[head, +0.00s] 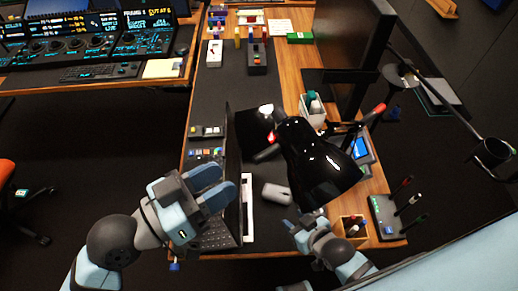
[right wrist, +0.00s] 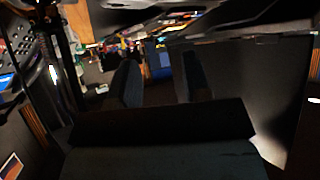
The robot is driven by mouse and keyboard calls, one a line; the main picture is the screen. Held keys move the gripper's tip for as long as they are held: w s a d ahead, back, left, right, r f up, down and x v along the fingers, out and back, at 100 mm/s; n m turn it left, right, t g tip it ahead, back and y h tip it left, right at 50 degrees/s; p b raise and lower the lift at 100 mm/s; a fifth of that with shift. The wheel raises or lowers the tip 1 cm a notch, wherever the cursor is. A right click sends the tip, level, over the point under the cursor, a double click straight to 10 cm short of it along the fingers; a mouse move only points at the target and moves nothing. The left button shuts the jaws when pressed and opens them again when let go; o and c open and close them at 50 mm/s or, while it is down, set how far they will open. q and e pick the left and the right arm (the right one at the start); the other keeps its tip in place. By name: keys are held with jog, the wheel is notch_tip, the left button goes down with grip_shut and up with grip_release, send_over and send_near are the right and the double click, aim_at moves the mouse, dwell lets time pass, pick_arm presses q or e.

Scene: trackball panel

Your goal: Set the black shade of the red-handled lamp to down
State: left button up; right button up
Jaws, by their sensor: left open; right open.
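A glossy black lamp shade (head: 318,168) hangs over the desk in the head view, tilted with its wide end toward the lower right. A red handle (head: 375,113) shows on a dark arm to the upper right of the shade. My right gripper (head: 306,222) is open just below the shade, partly hidden by it; I cannot tell if they touch. In the right wrist view its two dark fingers (right wrist: 161,82) stand apart with nothing clear between them. My left gripper (head: 213,188) is open and empty, over the laptop to the left of the shade.
The laptop (head: 215,236) stands open by a white mouse (head: 276,193). A monitor (head: 348,48) rises behind the shade. A second dark lamp head (head: 493,152) is at the right.

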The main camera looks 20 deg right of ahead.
aim_at(260, 155)
pick_arm(q)
jog(key=p+x, duration=0.2)
jog(key=x, duration=0.5)
jog(key=shift+w+d, duration=0.1)
jog(key=shift+d, duration=0.2)
jog(key=shift+w+d, duration=0.15)
jog(key=shift+d, duration=0.35)
grip_shut()
